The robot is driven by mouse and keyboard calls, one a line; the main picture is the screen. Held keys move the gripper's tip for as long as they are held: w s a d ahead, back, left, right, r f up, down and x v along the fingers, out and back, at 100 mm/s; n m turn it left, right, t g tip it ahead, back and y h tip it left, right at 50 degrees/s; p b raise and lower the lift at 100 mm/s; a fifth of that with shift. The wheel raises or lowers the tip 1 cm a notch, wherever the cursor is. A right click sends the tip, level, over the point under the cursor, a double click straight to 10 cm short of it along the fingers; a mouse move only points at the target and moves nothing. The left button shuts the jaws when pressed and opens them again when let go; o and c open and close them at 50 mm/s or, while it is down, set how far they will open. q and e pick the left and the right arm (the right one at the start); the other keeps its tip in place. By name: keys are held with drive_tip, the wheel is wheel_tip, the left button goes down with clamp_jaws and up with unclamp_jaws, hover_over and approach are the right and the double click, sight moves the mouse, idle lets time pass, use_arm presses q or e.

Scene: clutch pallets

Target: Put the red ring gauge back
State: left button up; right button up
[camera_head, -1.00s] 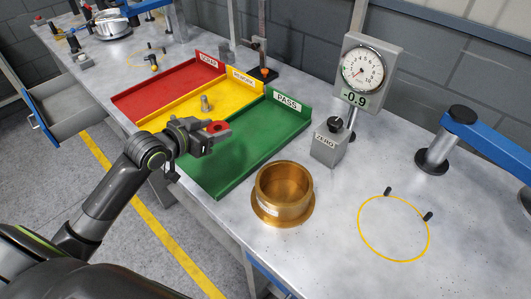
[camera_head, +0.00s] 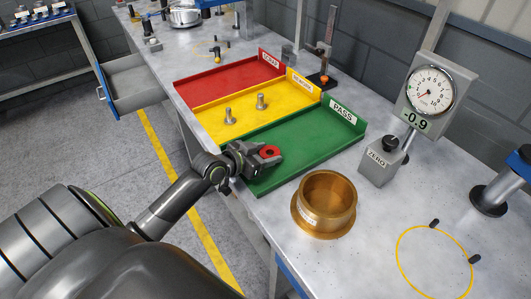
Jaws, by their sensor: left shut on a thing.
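The red ring gauge (camera_head: 270,153) is held in the jaws of my left gripper (camera_head: 262,156). The gripper is above the near left part of the green PASS tray (camera_head: 312,150). The jaws cover part of the ring, and its dark hole faces up. My right gripper is not in view.
A yellow REWORK tray (camera_head: 285,108) holds two metal bolts, and a red SCRAP tray (camera_head: 225,79) lies beyond. A brass flanged cup (camera_head: 326,203) stands right of the gripper. A dial gauge (camera_head: 430,92) and ZERO box (camera_head: 383,161) stand farther right. An open drawer (camera_head: 135,92) juts out left.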

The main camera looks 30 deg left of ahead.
use_arm(q)
drive_tip(key=shift+f, duration=0.1)
drive_tip(key=o, duration=1.2)
